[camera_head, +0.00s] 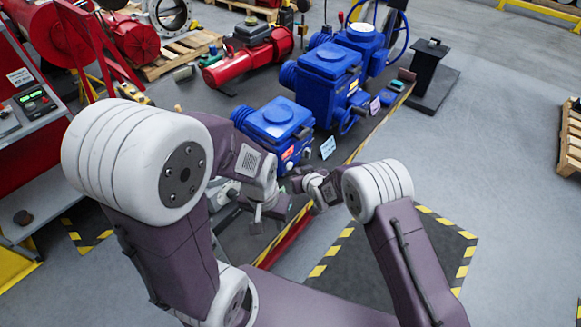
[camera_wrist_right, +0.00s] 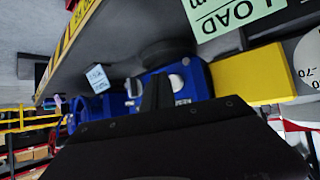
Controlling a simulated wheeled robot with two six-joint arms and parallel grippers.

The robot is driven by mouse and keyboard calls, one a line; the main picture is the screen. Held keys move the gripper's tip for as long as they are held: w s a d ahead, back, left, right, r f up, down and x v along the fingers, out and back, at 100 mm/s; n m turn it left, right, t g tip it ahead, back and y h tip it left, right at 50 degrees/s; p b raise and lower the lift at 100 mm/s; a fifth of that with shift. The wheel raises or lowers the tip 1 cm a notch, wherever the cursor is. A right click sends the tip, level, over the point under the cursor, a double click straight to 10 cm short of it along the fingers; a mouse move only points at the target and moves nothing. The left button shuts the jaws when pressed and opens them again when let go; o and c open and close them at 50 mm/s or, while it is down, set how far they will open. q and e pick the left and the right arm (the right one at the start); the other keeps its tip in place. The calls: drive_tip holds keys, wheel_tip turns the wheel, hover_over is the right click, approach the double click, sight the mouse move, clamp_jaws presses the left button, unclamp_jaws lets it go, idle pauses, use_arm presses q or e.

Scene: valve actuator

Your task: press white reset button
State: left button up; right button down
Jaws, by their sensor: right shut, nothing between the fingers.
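The nearest blue actuator (camera_head: 275,122) stands on the bench in the head view, with a red label and a small white spot (camera_head: 289,165), probably the white button, on its near face. In the right wrist view a round white button (camera_wrist_right: 176,82) shows on a blue housing (camera_wrist_right: 198,80), just beyond the fingertips. My right gripper (camera_head: 296,182) is just below the actuator's near face; its dark fingers (camera_wrist_right: 158,90) are shut and empty. Contact with the button cannot be made out. My left gripper (camera_head: 257,218) hangs lower left of it, its finger gap unclear.
More blue actuators (camera_head: 328,80) stand farther along the bench. A yellow block (camera_wrist_right: 253,75) and a green LOAD label (camera_wrist_right: 230,15) are close by in the wrist view. A red control cabinet (camera_head: 35,105) stands left.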

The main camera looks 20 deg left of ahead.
drive_tip(key=shift+w+a+b, duration=0.15)
drive_tip(key=shift+a+b, duration=0.2)
drive_tip(key=shift+a, duration=0.1)
drive_tip(key=shift+w+a+b, duration=0.15)
drive_tip(key=shift+a+b, duration=0.3)
idle(0.8)
drive_tip(key=shift+d+r, duration=0.1)
drive_tip(key=shift+s+d, duration=0.3)
drive_tip(key=shift+d, duration=0.45)
drive_tip(key=d, duration=0.1)
drive_tip(key=s+d+p, duration=0.1)
drive_tip(key=d, duration=0.2)
drive_tip(key=shift+s+d, duration=0.35)
